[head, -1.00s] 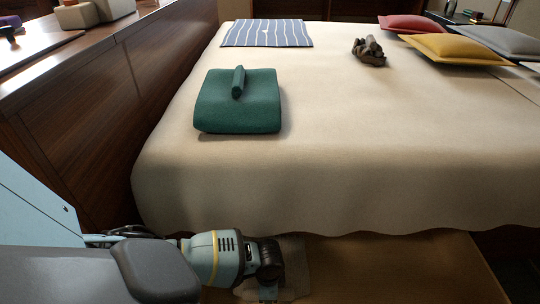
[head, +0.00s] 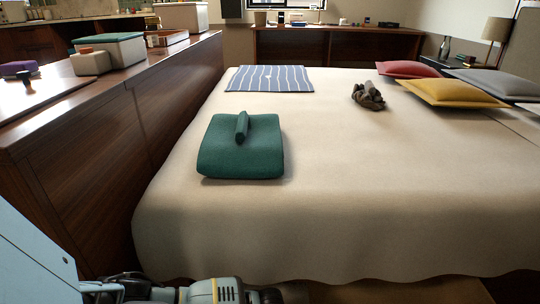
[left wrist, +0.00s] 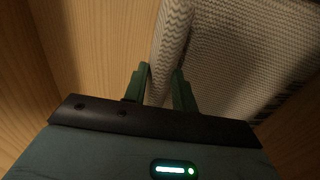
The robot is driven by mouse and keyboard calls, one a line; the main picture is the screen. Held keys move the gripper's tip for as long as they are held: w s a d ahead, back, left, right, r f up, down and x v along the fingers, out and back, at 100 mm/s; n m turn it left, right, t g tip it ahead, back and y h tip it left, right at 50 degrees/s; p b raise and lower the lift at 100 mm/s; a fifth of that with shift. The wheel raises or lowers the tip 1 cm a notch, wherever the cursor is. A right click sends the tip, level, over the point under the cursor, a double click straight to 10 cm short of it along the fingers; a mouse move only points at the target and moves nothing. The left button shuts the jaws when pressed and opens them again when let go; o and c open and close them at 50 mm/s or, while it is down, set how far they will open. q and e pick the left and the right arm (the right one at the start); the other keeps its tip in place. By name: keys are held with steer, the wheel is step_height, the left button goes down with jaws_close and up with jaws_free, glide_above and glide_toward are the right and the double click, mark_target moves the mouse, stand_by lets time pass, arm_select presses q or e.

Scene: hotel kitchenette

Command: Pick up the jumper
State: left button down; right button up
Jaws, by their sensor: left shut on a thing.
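A folded dark green textile (head: 240,160), which may be the jumper, lies on the near left part of the bed with a small roll on top. It is apart from my left gripper. My left gripper (left wrist: 161,73) is shut on a pale woven thing (left wrist: 172,40) with a zigzag pattern, its thick fold between the two green fingers. More of its weave spreads to the right in the left wrist view; I cannot tell what it is. In the head view only my left wrist shows at the bottom edge, with the fingers out of frame. My right gripper is not in view.
The bed (head: 350,180) has a beige cover with much free room. A striped blue cloth (head: 269,79), a dark brown object (head: 368,97) and cushions (head: 453,92) lie on it. A wooden counter (head: 130,110) with boxes runs along the left.

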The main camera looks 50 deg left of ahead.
arm_select(q)
steer(key=shift+r, duration=0.3)
step_height(320, 180, up, 8)
steer(key=p, duration=0.5)
steer(key=shift+r, duration=0.1)
steer(key=shift+r+p, duration=0.3)
steer(key=shift+r, duration=0.3)
